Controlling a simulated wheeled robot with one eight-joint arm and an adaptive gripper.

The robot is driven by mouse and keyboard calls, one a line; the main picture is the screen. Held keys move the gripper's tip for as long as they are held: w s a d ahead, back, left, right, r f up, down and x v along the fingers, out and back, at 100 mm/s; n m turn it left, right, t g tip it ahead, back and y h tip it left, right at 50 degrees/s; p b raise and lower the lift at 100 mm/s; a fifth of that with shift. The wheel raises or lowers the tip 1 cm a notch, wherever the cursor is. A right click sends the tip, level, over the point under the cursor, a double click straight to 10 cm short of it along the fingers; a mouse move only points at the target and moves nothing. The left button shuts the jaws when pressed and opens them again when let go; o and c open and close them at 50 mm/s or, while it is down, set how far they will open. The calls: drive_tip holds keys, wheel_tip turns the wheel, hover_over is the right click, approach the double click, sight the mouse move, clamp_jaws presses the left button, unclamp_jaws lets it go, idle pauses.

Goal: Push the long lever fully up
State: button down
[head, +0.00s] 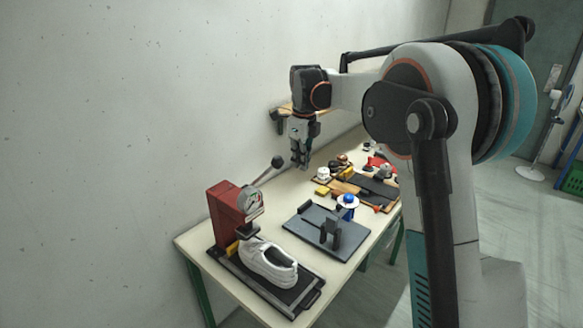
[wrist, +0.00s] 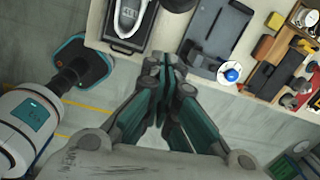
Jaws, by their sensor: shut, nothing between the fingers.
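The long lever (head: 267,172) is a thin rod with a black ball knob (head: 277,161). It slants up and to the right from a red press (head: 226,212) with a round gauge. My gripper (head: 301,164) points down just right of the knob in the head view, with a gap between them in the picture. Its fingers are shut and empty; they also show in the wrist view (wrist: 166,62). A dark round shape at the top edge of the wrist view looks like the knob (wrist: 178,4). The rest of the lever is not clear there.
A white shoe (head: 268,262) sits on the press's black tray (head: 311,296). A dark grey fixture plate (head: 350,244) with a blue-topped knob (head: 347,200) lies to the right. Several small parts and a board (head: 375,190) fill the table's far end. The wall is close on the left.

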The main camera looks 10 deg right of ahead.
wheel_tip(320, 180, up, 7)
drive_tip(key=shift+s+d, duration=0.3)
drive_tip(key=shift+d, duration=0.05)
drive_tip(key=shift+f, duration=0.1)
drive_tip(key=shift+s+f, duration=0.1)
drive_tip(key=s+a+f+n+t+b, duration=0.1)
drive_tip(key=s+f+n+b, duration=0.3)
drive_tip(key=s, duration=0.3)
drive_tip(key=s+f+n+t+b, duration=0.1)
drive_tip(key=s+f+n+b, duration=0.1)
drive_tip(key=s+n+b, duration=0.3)
drive_tip(key=s+a+f+n+t+b, duration=0.1)
drive_tip(key=s+f+n+b, duration=0.15)
drive_tip(key=s+n, duration=0.4)
drive_tip(key=s+f+n+t+b, duration=0.3)
drive_tip(key=s+f+n+b, duration=0.6)
drive_tip(key=s+f, duration=0.9)
drive_tip(key=f+n, duration=0.1)
drive_tip(key=n, duration=0.1)
drive_tip(key=shift+s+a+f+n, duration=0.35)
drive_tip(key=shift+s+f, duration=0.05)
